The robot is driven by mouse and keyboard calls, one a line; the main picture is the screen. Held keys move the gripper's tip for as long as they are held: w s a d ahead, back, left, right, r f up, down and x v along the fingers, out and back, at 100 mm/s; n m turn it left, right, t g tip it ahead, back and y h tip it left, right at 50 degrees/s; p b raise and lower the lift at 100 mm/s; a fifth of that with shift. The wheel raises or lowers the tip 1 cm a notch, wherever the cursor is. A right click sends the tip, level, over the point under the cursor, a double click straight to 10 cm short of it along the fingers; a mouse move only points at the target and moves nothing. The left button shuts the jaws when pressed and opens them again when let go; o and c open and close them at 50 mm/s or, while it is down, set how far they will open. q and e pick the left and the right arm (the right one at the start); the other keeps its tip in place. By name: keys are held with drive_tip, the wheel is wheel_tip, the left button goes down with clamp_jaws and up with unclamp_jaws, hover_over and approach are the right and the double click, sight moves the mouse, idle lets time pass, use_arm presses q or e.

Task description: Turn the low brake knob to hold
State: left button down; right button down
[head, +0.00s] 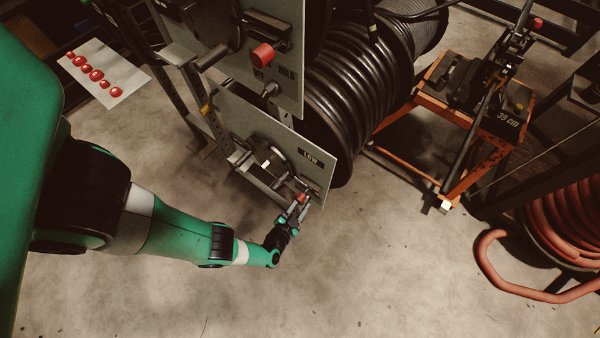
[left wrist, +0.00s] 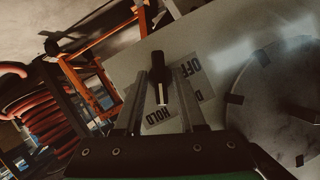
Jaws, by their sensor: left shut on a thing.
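The low brake knob (head: 302,197) shows as a small red piece at the lower corner of the panel marked LOW (head: 318,172). My left gripper (head: 298,207) is shut on it. In the left wrist view the knob (left wrist: 159,80) is dark with a pale stripe and lies between the two fingers. The stripe runs down the picture, towards the HOLD label (left wrist: 158,115). The OFF label (left wrist: 194,66) is to the right, partly covered by a finger. I cannot tell the exact knob setting. My right gripper is not in view.
An upper panel carries another red knob (head: 263,54) with OFF and HOLD labels. A large black hose reel (head: 350,95) stands behind the panels. An orange stand (head: 465,150) and a red hose coil (head: 570,230) are at the right. The floor in front is clear.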

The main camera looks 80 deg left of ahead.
use_arm(q)
drive_tip(key=shift+f+m+y, duration=0.1)
drive_tip(key=shift+m+y, duration=0.2)
drive_tip(key=shift+m, duration=0.1)
idle(0.3)
drive_tip(key=c, duration=0.9)
unclamp_jaws()
drive_tip(key=shift+o, duration=0.4)
drive_tip(key=shift+w, duration=0.1)
drive_tip(key=p+v, duration=0.3)
drive_tip(key=v, duration=0.8)
drive_tip(key=shift+d+p, duration=0.25)
drive_tip(key=shift+p, duration=0.1)
